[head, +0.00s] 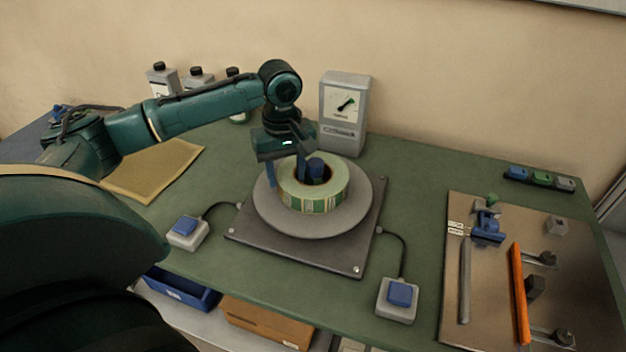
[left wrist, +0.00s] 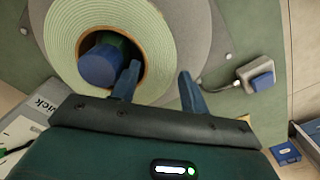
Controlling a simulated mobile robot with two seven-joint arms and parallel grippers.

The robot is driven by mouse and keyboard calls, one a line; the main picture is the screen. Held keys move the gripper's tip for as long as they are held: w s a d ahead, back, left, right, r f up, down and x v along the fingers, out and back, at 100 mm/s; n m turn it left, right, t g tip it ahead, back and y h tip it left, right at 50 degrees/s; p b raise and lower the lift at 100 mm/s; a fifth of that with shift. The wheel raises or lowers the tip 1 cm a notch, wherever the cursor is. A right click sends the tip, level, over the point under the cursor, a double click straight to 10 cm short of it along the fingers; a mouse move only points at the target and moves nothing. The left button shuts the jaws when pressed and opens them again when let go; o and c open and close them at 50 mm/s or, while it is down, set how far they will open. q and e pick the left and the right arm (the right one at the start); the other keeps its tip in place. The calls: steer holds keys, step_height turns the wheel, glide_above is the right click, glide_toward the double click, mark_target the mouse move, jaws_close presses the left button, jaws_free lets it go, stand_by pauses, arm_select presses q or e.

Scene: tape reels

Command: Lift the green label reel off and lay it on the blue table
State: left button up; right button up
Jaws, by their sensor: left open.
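The green label reel (head: 325,200) lies flat on a round grey turntable (head: 270,218), around a blue-topped spindle (head: 317,166). In the left wrist view the reel (left wrist: 60,45) shows pale green windings around a dark core hole, with the blue spindle (left wrist: 97,66) inside. Contact cannot be told. A bluish-grey table surface (head: 22,150) shows at the far left. My right gripper is out of view.
The reel's bench (head: 215,225) is green. A dial box (head: 345,112) stands close behind the turntable. Cabled blue-button boxes (head: 187,232) (head: 397,298) sit at both sides. A tool board (head: 490,280) fills the right. A tan sheet (head: 155,170) and bottles (head: 162,80) are at left.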

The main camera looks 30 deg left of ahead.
arm_select(q)
steer(key=shift+f, duration=1.35)
steer(key=shift+c, duration=0.5)
steer(key=shift+r, duration=0.1)
jaws_close()
